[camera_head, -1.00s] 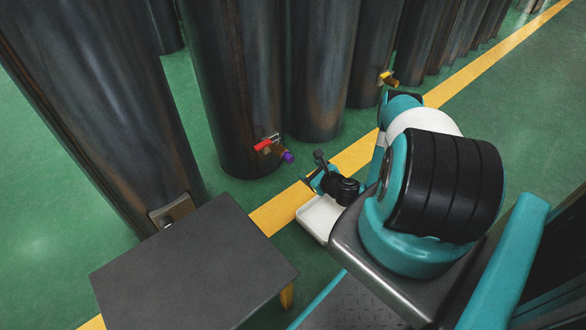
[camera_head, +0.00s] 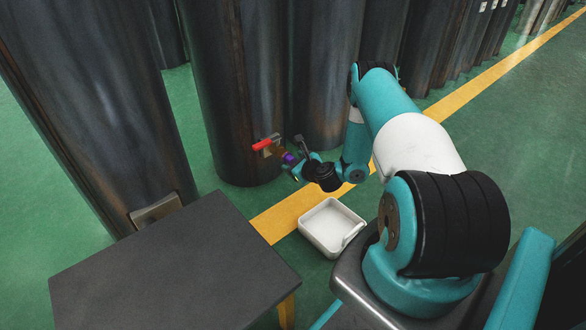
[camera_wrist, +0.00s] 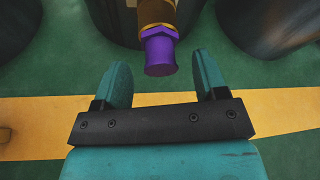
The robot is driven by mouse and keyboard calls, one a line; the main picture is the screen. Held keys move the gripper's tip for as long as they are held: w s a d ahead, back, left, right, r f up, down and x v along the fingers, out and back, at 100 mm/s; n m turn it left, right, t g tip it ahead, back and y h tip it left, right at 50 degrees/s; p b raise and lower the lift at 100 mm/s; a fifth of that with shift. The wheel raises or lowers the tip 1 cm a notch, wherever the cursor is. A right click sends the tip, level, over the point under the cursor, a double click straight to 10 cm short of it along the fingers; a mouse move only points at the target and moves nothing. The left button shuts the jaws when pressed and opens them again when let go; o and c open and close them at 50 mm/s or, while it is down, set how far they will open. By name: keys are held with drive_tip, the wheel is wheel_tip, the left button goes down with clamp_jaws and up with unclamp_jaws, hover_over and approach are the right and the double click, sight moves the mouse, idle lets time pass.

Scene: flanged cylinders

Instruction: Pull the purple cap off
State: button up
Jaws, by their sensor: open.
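The purple cap (camera_wrist: 159,52) sits on the end of a brass fitting (camera_wrist: 157,14) in the wrist view. In the head view the cap (camera_head: 289,157) shows small beside a red-handled valve (camera_head: 266,143) low on a dark cylinder (camera_head: 240,90). My gripper (camera_wrist: 162,80) is open and empty, its two teal fingers spread on either side. The cap's end lies between the fingertips, with a clear gap to each finger. In the head view my gripper (camera_head: 297,170) is right at the cap and partly hides it.
A white tray (camera_head: 306,240) lies on the floor below my arm. A dark table (camera_head: 170,270) stands at front left. Another large cylinder (camera_head: 90,100) leans into view at left, and several more stand behind. Green floor with a yellow line is clear at right.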

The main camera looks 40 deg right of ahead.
drive_tip(key=shift+x, duration=0.8)
drive_tip(key=shift+r, duration=0.1)
drive_tip(key=shift+s, duration=0.1)
clamp_jaws()
drive_tip(key=shift+s, duration=0.2)
drive_tip(key=shift+s+a+p, duration=0.15)
drive_tip(key=shift+s+p, duration=0.55)
drive_tip(key=shift+s, duration=1.6)
